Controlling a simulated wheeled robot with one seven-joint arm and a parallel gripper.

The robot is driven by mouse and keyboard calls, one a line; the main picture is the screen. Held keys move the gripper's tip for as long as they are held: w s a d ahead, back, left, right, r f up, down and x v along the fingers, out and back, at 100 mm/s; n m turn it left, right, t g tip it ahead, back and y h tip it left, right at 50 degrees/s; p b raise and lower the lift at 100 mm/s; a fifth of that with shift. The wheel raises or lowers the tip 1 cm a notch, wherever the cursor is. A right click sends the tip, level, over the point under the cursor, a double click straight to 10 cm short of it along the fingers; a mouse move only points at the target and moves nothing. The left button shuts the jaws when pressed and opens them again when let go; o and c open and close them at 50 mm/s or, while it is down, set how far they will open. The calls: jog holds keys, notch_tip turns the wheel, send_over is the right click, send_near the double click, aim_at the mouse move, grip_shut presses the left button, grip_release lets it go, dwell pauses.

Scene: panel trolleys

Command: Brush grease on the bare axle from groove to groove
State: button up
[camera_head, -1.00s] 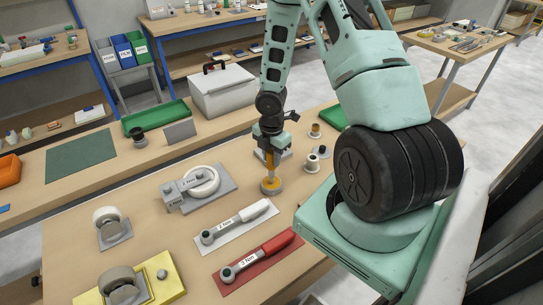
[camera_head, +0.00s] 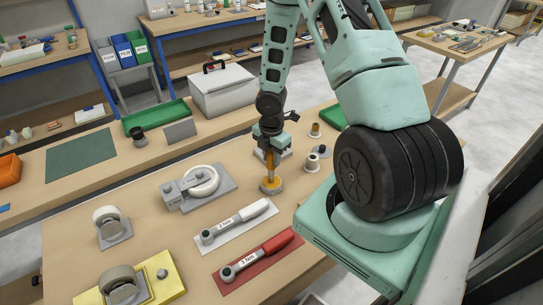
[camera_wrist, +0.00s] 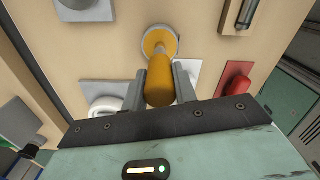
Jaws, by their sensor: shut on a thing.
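My gripper (camera_wrist: 160,90) is shut on the upright orange handle of the brush (camera_wrist: 159,78). The handle also shows in the head view (camera_head: 269,171), below my wrist. Its lower end meets a round pale-and-yellow base (camera_head: 271,187) on the bench, which the wrist view shows past the handle (camera_wrist: 151,42). Bristles and any grease are hidden from sight. I cannot clearly make out a bare axle or its grooves. A grey fixture with a white wheel (camera_head: 202,183) stands to the left of the gripper.
A white-handled tool (camera_head: 236,222) and a red-handled tool (camera_head: 262,256) lie in front on mats. Two caster wheels (camera_head: 106,222) (camera_head: 121,281) stand at left. Small flanged parts (camera_head: 312,162) are right of the gripper. A grey toolbox (camera_head: 222,90) stands behind.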

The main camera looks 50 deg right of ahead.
dwell(0.3)
notch_tip(320, 180, up, 7)
jog(key=p, duration=0.7)
dwell(0.8)
